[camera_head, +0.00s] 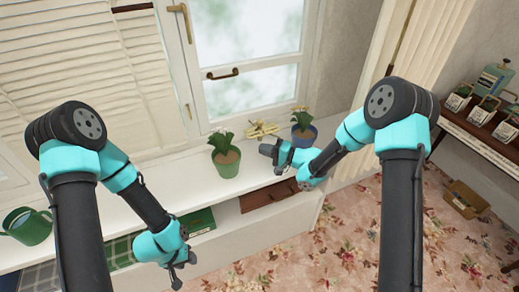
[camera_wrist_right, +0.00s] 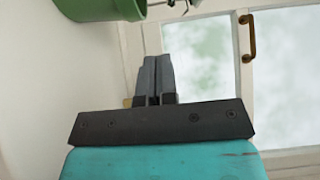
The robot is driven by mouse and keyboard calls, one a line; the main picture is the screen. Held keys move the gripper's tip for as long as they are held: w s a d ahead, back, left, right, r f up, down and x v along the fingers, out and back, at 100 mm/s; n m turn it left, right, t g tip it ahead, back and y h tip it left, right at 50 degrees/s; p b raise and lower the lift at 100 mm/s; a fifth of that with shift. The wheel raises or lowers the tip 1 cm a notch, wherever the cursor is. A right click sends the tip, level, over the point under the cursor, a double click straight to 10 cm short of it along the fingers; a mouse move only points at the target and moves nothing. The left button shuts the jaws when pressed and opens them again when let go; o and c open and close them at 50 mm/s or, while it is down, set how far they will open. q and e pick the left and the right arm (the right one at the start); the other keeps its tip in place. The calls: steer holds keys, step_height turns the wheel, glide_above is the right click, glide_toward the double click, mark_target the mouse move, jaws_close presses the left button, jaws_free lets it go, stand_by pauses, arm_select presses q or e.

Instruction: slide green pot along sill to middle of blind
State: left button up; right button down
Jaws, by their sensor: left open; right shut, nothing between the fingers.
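The green pot (camera_head: 227,168) with a leafy plant stands upright on the white sill (camera_head: 127,219), in front of the window. It also shows at the top left of the right wrist view (camera_wrist_right: 98,14). The white slatted blind (camera_head: 75,65) is at the left, behind the sill. My right gripper (camera_head: 266,149) is shut and empty, a little to the right of the green pot and apart from it; its closed fingers show in the right wrist view (camera_wrist_right: 157,78). My left gripper (camera_head: 177,281) is open, low in front of the sill and left of the pot.
A blue pot (camera_head: 304,134) with a plant and a yellow object (camera_head: 262,130) stand right of the green pot. A green watering can (camera_head: 28,226) is at the sill's left end. The sill between can and green pot looks largely clear.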

mark_target(235, 155)
steer(key=x, duration=0.3)
steer(key=s+x, duration=0.1)
steer(key=x, duration=0.6)
steer(key=shift+s+a, duration=0.3)
steer(key=shift+a, duration=0.2)
steer(key=shift+s+a, duration=0.2)
steer(key=shift+a, duration=0.45)
steer(key=s+a, duration=0.4)
steer(key=a, duration=0.7)
steer(key=s+a, duration=0.4)
steer(key=a, duration=0.8)
steer(key=shift+d, duration=0.1)
